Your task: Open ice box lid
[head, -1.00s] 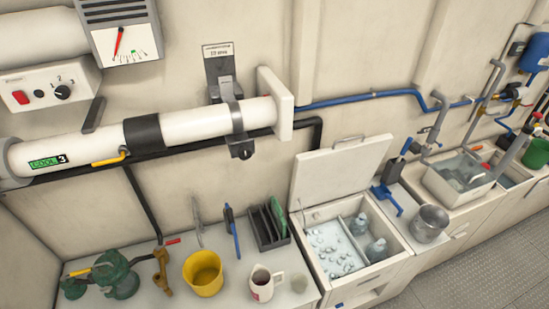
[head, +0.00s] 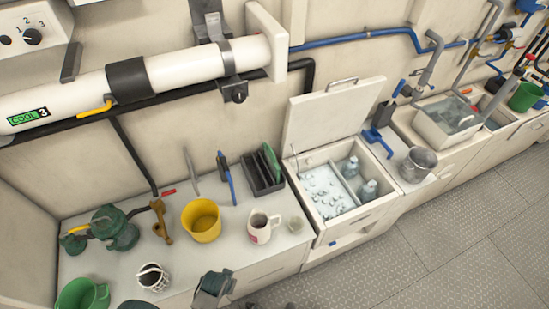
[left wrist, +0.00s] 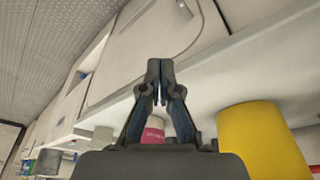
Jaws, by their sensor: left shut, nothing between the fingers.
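The ice box (head: 335,225) is set in the counter at the centre right of the head view. Its pale lid (head: 328,115) stands raised at the back, leaning near the wall, with a metal handle (head: 342,83) on its top edge. Inside are ice and clear bottles, with a divider between. My left gripper (left wrist: 160,68) is shut and empty in the left wrist view, with the yellow mug and a white-and-red mug beyond it. A dark part of mine shows at the bottom of the head view, apart from the box. My right gripper is not in view.
On the counter left of the box stand a white-and-red mug (head: 262,227), a yellow mug (head: 201,220), a dark rack (head: 262,175) and green valve gear (head: 115,230). A metal pot (head: 418,164) stands right of the box. The floor (head: 450,240) at right is clear.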

